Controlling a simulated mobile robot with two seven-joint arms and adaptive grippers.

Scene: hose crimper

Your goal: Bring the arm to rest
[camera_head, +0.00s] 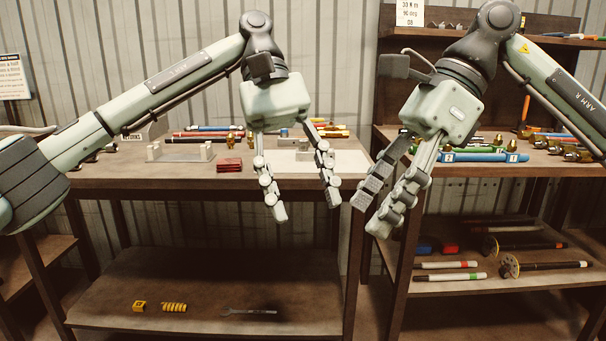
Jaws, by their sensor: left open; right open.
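My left gripper (306,212) hangs pointing down in front of the workbench's front edge, its two fingers spread apart with nothing between them. My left arm reaches in from the left and bends down at the wrist. My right gripper (364,218) hangs to the right of it, tilted down to the left, in front of the gap between bench and shelf unit. Its fingers are apart and hold nothing that I can see. The two grippers are close together, with a small gap between them in the picture.
The wooden workbench (120,178) carries a white board (352,162), a grey fixture (180,153), dark red blocks (228,164) and several coloured hoses. The shelf unit (545,170) at right holds a blue tube (485,157) and brass fittings. A wrench (249,312) lies on the lower shelf.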

